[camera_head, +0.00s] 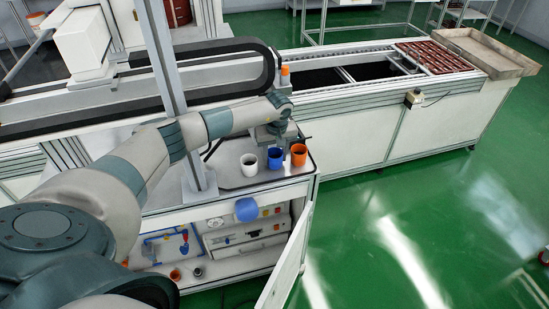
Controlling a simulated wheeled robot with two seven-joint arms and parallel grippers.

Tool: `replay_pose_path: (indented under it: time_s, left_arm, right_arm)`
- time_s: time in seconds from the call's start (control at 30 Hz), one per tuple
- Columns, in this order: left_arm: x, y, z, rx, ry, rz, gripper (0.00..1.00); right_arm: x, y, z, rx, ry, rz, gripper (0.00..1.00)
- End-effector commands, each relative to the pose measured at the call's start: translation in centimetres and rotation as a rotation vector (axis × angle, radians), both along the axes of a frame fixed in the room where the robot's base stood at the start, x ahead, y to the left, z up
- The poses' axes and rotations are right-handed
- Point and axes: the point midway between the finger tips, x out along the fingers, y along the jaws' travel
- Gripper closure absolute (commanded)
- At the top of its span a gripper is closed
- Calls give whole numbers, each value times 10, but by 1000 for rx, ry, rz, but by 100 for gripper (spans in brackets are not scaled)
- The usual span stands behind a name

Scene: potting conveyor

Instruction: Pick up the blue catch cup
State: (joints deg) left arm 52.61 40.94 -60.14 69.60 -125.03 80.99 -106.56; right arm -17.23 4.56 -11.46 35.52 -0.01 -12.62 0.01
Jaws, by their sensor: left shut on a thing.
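Three small cups stand in a row on the dark top of a white cabinet. The blue catch cup (274,160) is in the middle, between a white cup (249,167) and an orange cup (298,158). My left gripper (276,146) reaches over the row from the left and points down at the blue cup. It is shut on the blue cup near its rim. The fingertips are small and partly hidden. I cannot tell whether the cup's base touches the top. My right gripper is not in view.
The cabinet top (230,178) has a bare strip in front of the cups. A grey upright post (170,75) stands left of them. A blue rounded object (246,210) shows at the cabinet's front, above an open compartment. The conveyor (345,88) runs behind.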

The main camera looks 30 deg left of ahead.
Motion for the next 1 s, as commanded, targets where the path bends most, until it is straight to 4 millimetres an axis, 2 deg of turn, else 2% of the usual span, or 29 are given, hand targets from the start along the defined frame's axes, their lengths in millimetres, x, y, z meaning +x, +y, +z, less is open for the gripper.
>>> replay_pose_path:
  time_s: [0.23,0.57,0.63,1.0]
  left_arm:
    - [1,1,39,1,-3,0,78]
    - [-47,-15,69,1,1,-3,78]
    - [-56,-18,67,0,-1,-2,78]
    - [-99,-33,95,1,-1,-1,78]
  right_arm:
    - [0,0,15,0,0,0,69]
    - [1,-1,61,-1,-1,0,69]
    - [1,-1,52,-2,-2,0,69]
    - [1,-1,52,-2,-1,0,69]
